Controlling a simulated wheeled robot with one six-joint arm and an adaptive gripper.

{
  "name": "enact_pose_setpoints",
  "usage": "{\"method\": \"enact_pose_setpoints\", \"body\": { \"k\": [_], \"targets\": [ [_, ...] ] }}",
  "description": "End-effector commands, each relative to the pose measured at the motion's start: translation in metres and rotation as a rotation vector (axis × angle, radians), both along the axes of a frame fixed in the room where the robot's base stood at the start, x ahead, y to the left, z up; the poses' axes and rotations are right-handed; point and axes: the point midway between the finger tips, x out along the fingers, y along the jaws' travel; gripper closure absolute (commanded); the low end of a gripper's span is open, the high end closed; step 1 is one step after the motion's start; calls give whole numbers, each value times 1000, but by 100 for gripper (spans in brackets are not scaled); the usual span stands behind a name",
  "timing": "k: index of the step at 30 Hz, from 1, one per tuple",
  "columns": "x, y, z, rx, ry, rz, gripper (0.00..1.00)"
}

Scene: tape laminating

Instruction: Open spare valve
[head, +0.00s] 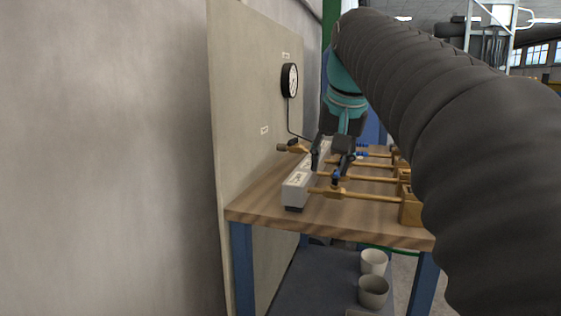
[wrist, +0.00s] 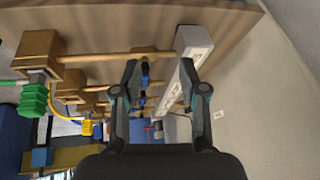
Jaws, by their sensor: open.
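Several brass valves with small blue handles sit on brass pipes that run from a white manifold bar (head: 297,190) across the wooden bench. The nearest valve (head: 336,190) has its blue handle close under my gripper (head: 327,168). My gripper is open with its fingers pointing down over the front of the bar. In the wrist view the gripper (wrist: 158,68) has its fingers spread, with a blue handle (wrist: 145,76) beside the left finger. The manifold bar (wrist: 194,44) also shows there. The labels are too small to read, so I cannot tell which valve is the spare.
A board with a round gauge (head: 289,80) stands behind the bench (head: 262,208). Brass blocks (head: 410,208) line the bench's right side. Two cups (head: 373,290) stand on the lower shelf. A green connector (wrist: 33,101) and a yellow fitting (wrist: 86,127) hang at the blocks' outer side.

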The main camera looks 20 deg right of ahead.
Motion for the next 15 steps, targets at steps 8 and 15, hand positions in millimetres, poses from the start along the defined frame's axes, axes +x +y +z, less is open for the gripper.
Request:
{"method": "enact_pose_setpoints", "body": {
  "k": [8, 15],
  "targets": [
    [37, -48, 60, 45, 4, -127, 58],
    [45, -66, 77, 62, 6, -173, 58]
  ]
}}
